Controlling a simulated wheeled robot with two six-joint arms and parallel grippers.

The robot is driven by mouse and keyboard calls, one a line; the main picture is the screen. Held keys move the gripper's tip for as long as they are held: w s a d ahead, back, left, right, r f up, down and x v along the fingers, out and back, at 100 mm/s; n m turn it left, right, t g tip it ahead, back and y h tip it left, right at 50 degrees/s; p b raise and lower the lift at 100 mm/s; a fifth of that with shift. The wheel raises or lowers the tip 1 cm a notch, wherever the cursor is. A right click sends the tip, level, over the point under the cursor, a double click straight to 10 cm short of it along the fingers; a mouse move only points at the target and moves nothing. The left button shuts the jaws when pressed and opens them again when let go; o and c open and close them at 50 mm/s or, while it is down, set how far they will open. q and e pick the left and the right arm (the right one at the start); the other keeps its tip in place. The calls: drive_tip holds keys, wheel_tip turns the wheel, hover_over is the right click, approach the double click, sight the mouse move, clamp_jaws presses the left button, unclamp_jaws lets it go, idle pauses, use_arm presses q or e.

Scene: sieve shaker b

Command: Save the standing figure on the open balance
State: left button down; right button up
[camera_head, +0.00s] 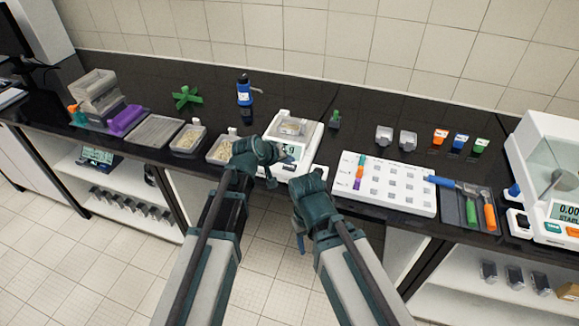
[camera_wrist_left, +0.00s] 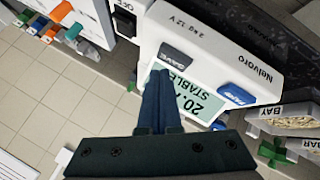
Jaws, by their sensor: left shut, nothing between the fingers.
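The open white balance (camera_head: 296,152) stands at the bench's front edge, with a clear tub on its pan. In the left wrist view its front shows a lit display (camera_wrist_left: 200,100) reading STABLE; the figure starts with 20, the rest is covered by my fingers. A grey key (camera_wrist_left: 177,56), its lettering hard to read, and a blue key (camera_wrist_left: 237,95) flank the display. My left gripper (camera_head: 272,168) is shut and empty; its fingertips (camera_wrist_left: 160,74) are close to the grey key, contact unclear. My right gripper (camera_head: 308,184) hangs in front of the bench, right of the balance.
A white panel with square wells (camera_head: 395,192) lies right of the balance. Trays of grains (camera_head: 187,140) stand to its left. A second, enclosed balance (camera_head: 550,170) is at the far right. A blue bottle (camera_head: 244,92) and a green cross-shaped object (camera_head: 185,97) stand behind.

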sight(288, 168)
use_arm(q)
drive_tip(key=shift+f+b, duration=0.3)
drive_tip(key=shift+f, duration=0.05)
drive_tip(key=shift+f+b, duration=0.45)
drive_tip(key=shift+f, duration=0.05)
idle(0.6)
drive_tip(key=shift+r, duration=0.2)
drive_tip(key=shift+r+p, duration=0.75)
drive_tip(key=shift+p, duration=0.2)
wheel_tip(288, 168, up, 5)
drive_tip(key=p, duration=0.5)
idle(0.6)
